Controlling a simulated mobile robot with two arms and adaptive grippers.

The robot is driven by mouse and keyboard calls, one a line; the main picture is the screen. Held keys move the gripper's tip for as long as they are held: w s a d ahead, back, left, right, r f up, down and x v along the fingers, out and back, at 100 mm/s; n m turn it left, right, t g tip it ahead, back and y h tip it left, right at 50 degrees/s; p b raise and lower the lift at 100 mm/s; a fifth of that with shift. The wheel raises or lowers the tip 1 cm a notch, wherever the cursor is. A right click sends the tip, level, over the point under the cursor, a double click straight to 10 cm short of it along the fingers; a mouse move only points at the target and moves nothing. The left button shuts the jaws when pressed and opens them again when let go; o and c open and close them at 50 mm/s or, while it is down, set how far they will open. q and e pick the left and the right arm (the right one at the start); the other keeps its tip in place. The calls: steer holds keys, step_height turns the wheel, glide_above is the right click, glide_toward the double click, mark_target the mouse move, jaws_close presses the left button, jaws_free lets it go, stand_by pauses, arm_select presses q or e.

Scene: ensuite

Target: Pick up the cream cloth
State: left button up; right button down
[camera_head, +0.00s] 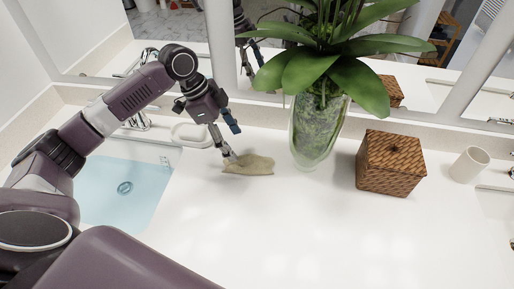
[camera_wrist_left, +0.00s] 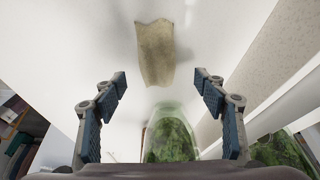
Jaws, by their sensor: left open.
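The cream cloth (camera_head: 250,165) lies slightly crumpled on the white counter, left of the glass vase. In the left wrist view the cloth (camera_wrist_left: 155,52) shows at the upper middle, beyond the fingertips. My left gripper (camera_head: 232,142) is above the counter at the cloth's left end, and one finger overlaps the cloth's edge in the head view. In the wrist view the gripper (camera_wrist_left: 162,82) has its fingers spread wide with nothing between them. I cannot tell whether a fingertip touches the cloth. My right gripper is not in view.
The glass vase (camera_head: 313,140) with a leafy plant stands close right of the cloth. A woven brown box (camera_head: 391,163) and a white cup (camera_head: 469,165) stand further right. A soap dish (camera_head: 190,134) and sink (camera_head: 125,185) are left. The front counter is clear; mirrors line the back.

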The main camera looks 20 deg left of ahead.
mark_target(248, 160)
arm_select(q)
steer(key=x, duration=0.2)
steer(key=shift+s+d+f+p, duration=0.15)
steer(key=shift+d+f+p, duration=0.05)
steer(key=shift+d+p, duration=0.15)
steer(key=x, duration=0.2)
steer(key=p+x, duration=0.1)
steer(key=x, duration=0.1)
steer(key=shift+d+f+p, duration=0.1)
steer(key=shift+d+p, duration=0.2)
steer(key=shift+d, duration=0.05)
steer(key=shift+f, duration=0.25)
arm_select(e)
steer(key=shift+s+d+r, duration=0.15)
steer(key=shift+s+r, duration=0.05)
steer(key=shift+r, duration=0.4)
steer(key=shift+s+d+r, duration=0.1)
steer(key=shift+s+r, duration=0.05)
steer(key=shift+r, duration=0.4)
arm_select(q)
steer(key=shift+c, duration=0.6)
steer(key=c, duration=1)
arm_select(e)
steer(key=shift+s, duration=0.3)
